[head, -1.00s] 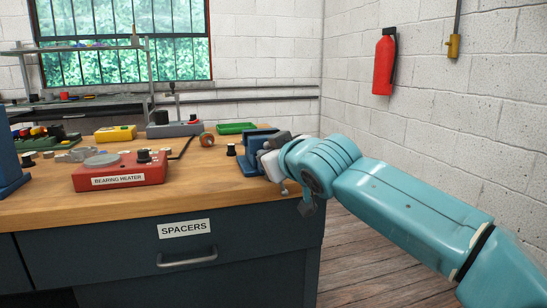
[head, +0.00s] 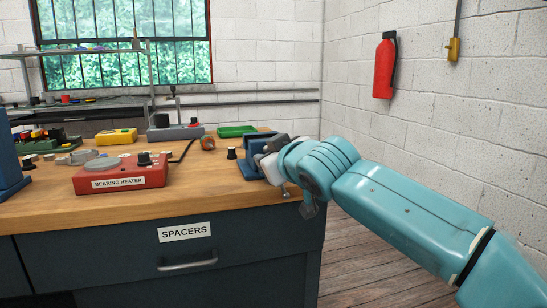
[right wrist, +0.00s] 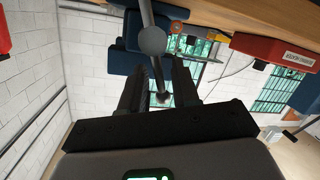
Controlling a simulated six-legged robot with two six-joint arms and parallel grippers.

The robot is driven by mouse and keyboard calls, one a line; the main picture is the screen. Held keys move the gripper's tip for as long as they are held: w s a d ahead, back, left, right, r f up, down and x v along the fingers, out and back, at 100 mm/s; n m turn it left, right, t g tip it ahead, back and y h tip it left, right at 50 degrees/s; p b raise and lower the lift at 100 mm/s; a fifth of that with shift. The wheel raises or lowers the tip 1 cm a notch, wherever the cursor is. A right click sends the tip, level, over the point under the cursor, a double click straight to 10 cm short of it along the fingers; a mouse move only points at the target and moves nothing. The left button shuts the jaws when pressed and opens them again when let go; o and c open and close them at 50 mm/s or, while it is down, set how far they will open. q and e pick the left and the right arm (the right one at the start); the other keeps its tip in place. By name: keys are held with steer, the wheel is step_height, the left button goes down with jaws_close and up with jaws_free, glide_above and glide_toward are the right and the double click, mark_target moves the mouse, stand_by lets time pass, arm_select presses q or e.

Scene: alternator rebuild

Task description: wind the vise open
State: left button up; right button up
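The blue vise (head: 247,166) sits at the right front corner of the workbench. My right gripper (head: 265,152) is at its front side and covers part of it in the head view. In the right wrist view the vise (right wrist: 125,61) is behind the fingers, with its grey handle bar (right wrist: 157,72) and round ball end (right wrist: 152,41). The bar runs between the two dark fingers of my right gripper (right wrist: 158,82). The fingers stand apart, with gaps beside the bar; I see no grip on it. My left gripper is not in view.
A red bearing heater (head: 120,174) stands left of the vise on the wooden bench top (head: 210,185). A black-topped knob (head: 232,153) and an orange-brown round part (head: 207,143) are close by. A green tray (head: 237,131) lies behind. Floor right of the bench is clear.

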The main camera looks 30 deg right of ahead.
steer(key=v, duration=1.6)
steer(key=shift+s+p, duration=0.15)
steer(key=shift+p, duration=0.25)
steer(key=shift+a+r, duration=0.1)
steer(key=shift+r, duration=0.05)
